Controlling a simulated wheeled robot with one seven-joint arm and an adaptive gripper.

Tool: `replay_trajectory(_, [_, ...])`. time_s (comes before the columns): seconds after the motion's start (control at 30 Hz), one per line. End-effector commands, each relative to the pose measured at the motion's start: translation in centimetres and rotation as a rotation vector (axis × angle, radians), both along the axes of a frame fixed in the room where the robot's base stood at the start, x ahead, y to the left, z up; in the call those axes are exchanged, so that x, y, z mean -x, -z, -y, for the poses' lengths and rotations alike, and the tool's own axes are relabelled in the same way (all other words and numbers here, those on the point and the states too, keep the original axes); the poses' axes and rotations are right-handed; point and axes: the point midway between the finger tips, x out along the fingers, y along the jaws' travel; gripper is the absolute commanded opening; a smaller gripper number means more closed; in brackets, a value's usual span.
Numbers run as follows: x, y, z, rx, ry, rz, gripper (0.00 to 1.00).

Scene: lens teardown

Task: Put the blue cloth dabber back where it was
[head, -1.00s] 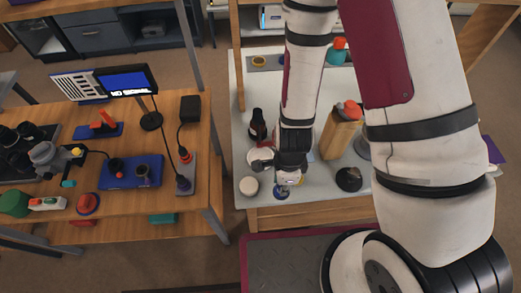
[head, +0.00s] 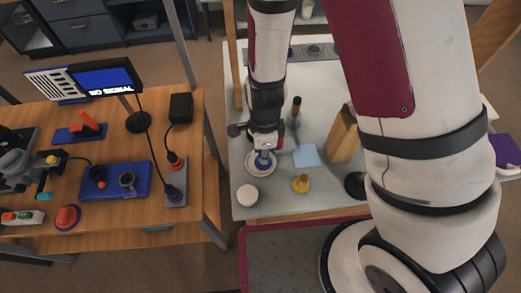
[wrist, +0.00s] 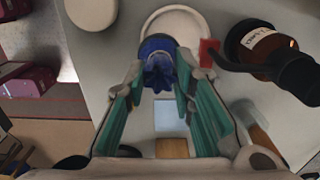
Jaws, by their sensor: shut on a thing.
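The blue cloth dabber (wrist: 157,62) is dark blue with a gathered, frilled end. My gripper (wrist: 155,85) is shut on it, with the green-lined fingers on either side. A round white dish (wrist: 180,22) lies just beyond the dabber in the wrist view. In the head view, my gripper (head: 264,148) points down over the white dish (head: 250,170), and the dabber (head: 262,160) shows as a small blue patch within its outline. I cannot tell whether the dabber touches the dish.
A white round jar (head: 247,195) stands front left of the dish.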

Motion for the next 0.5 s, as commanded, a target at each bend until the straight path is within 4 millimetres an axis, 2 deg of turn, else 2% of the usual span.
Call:
replay_trajectory(0.1, [-1.5,0.2,-0.5,-0.001,0.0,0.0,0.0])
replay_trajectory(0.2, [-2.1,0.3,-0.6,0.0,0.0,-0.001,0.0])
replay_trajectory(0.5, [-2.0,3.3,-0.5,0.001,0.0,-0.003,0.0])
